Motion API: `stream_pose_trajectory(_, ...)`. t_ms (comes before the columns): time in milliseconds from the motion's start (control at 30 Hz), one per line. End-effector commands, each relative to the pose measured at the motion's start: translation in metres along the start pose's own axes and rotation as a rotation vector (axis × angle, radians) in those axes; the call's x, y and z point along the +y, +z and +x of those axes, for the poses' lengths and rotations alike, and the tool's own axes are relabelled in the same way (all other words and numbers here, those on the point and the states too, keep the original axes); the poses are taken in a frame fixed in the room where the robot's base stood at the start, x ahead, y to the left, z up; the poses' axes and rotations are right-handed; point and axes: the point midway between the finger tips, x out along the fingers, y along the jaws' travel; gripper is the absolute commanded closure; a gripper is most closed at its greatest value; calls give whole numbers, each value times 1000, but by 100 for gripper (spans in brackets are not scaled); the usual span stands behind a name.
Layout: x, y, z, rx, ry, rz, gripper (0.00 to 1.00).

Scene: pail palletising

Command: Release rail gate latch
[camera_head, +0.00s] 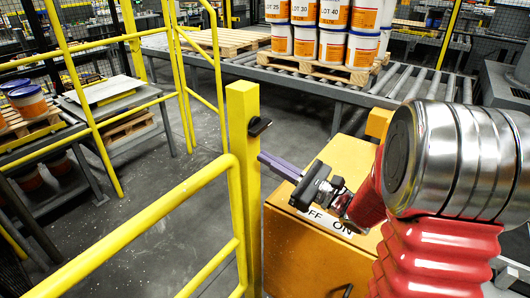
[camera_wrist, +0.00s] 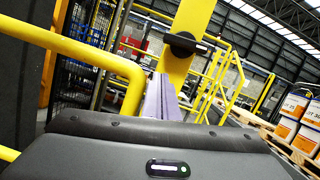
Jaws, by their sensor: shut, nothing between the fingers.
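The latch is a small black handle (camera_head: 260,127) on the side of a yellow gate post (camera_head: 242,190) in the head view. My gripper (camera_head: 263,158) has purple fingers, which are shut and empty. Its tips point at the post, a little below the latch in the head view. In the wrist view the fingers (camera_wrist: 160,88) appear below and left of the latch. They look apart from it; whether they touch the post is unclear.
A yellow rail (camera_head: 150,230) joins the post on the left, and it also crosses the wrist view's left side (camera_wrist: 75,48). An orange cabinet (camera_head: 325,255) labelled OFF and ON stands beneath my arm. A roller conveyor (camera_head: 345,92) carries pails (camera_head: 333,45) on a pallet behind.

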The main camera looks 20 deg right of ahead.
Motion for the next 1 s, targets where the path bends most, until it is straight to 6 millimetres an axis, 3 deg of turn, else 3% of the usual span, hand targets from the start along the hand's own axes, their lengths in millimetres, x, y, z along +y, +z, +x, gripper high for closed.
stream_pose_trajectory(600, 2, 1, -80, 1, -3, -1, 100)
stream_pose_trajectory(1000, 4, 1, -89, -1, 1, 0, 100)
